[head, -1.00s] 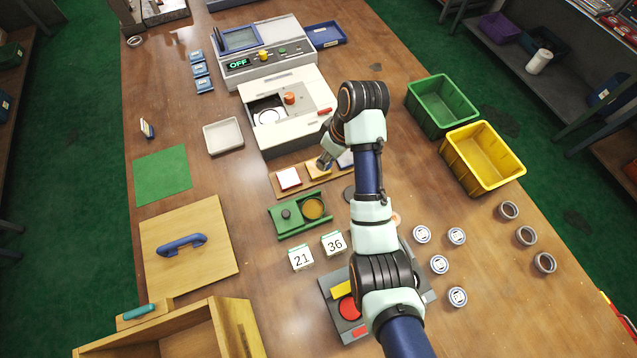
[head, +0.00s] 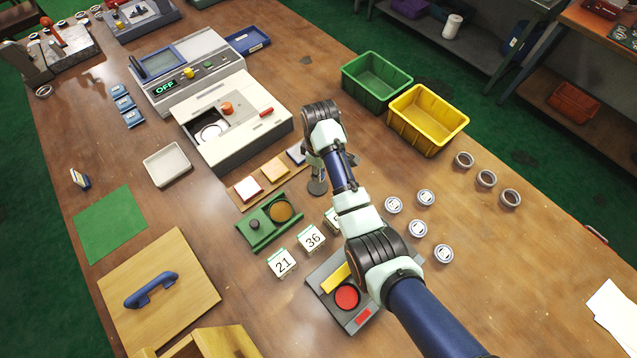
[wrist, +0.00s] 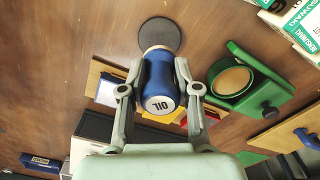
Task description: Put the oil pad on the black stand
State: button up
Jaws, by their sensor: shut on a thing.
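The oil pad (wrist: 160,85) is a blue cylinder with a white end face marked OIL. My gripper (wrist: 158,72) is shut on it, with one finger on each side. In the wrist view the black stand (wrist: 160,32), a flat round dark disc, lies just beyond the pad's far end. I cannot tell whether the pad touches it. In the head view the stand (head: 317,187) shows on the table just below my gripper (head: 314,168); the oil pad is mostly hidden there by my arm.
A wooden strip (head: 238,200) with white, orange and blue-edged pads lies left of my gripper. A green fixture (head: 262,232) with a round brown dish is near it. Number cards (head: 312,238) and several small tins (head: 393,205) stand nearby. Green (head: 345,78) and yellow (head: 399,120) bins are behind right.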

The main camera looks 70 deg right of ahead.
jog(key=shift+f+b, duration=0.65)
jog(key=shift+f, duration=2.2)
jog(key=shift+f, duration=0.15)
jog(key=o, duration=1)
notch_tip(320, 180, up, 12)
jog(key=p, duration=0.3)
